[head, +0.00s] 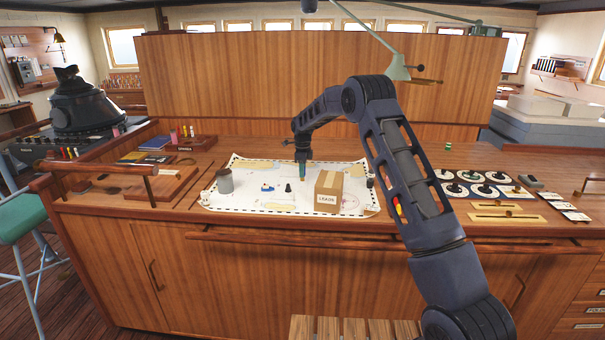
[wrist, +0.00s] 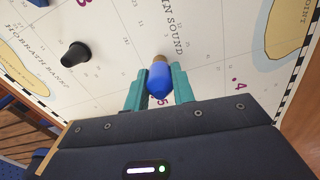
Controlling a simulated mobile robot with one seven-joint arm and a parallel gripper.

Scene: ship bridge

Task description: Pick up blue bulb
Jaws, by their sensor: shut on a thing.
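The blue bulb (wrist: 160,82), with a tan-brown end, is between the two teal fingers of my gripper (wrist: 160,88) in the wrist view. My gripper is shut on it. In the head view my gripper (head: 302,172) points down over the chart (head: 245,203) on the wooden counter, behind the cardboard box. The bulb is too small there to make out clearly. From these views I cannot tell for sure whether the bulb touches the chart.
A cardboard box (head: 327,190) stands on the chart in front of my gripper. A grey cup (head: 225,181), a small blue-and-white item (head: 267,188) and a black knob-shaped piece (head: 288,187) are to the left. A green lamp (head: 398,68) hangs above. Round dials (head: 485,190) lie right.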

